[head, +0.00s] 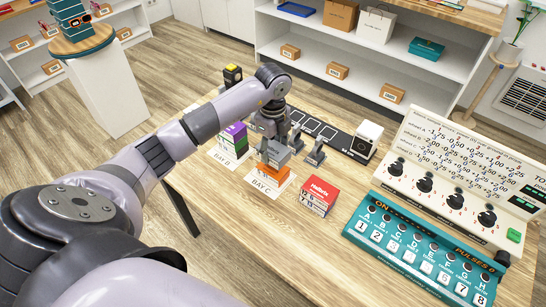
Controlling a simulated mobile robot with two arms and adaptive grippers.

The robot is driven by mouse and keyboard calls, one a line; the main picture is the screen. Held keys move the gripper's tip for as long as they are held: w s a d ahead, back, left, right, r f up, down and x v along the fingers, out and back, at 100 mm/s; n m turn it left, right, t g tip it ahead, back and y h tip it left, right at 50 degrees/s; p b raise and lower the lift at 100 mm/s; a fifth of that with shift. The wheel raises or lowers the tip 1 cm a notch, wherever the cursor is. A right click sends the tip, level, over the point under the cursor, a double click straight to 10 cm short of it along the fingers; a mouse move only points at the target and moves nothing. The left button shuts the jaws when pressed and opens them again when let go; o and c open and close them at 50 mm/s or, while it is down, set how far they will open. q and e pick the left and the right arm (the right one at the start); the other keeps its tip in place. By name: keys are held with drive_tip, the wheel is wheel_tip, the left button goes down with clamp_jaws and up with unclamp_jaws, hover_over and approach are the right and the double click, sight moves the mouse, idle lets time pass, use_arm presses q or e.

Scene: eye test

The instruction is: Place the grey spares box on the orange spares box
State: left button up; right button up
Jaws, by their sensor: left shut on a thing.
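My left arm reaches in from the left, and its left gripper (277,143) points down at the table, shut on the grey spares box (274,154). The orange spares box (269,172) sits on the white pad marked BAY C (262,187). The grey box is directly over the orange box and looks about level; whether the two touch or a small gap is left I cannot tell. The fingers and arm hide part of the grey box. My right gripper is not in view.
To the left, a purple box (236,131) is stacked at another bay. A red box (320,195) stands close on the right. Behind are a dark strip with white squares (327,132) and a white device (367,139). A teal button panel (420,245) fills the right front.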

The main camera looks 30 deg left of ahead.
use_arm(q)
wheel_tip(320, 180, down, 4)
drive_tip(key=shift+f, duration=0.3)
drive_tip(key=shift+f, duration=0.2)
drive_tip(key=o, duration=1.2)
drive_tip(key=shift+r, duration=0.1)
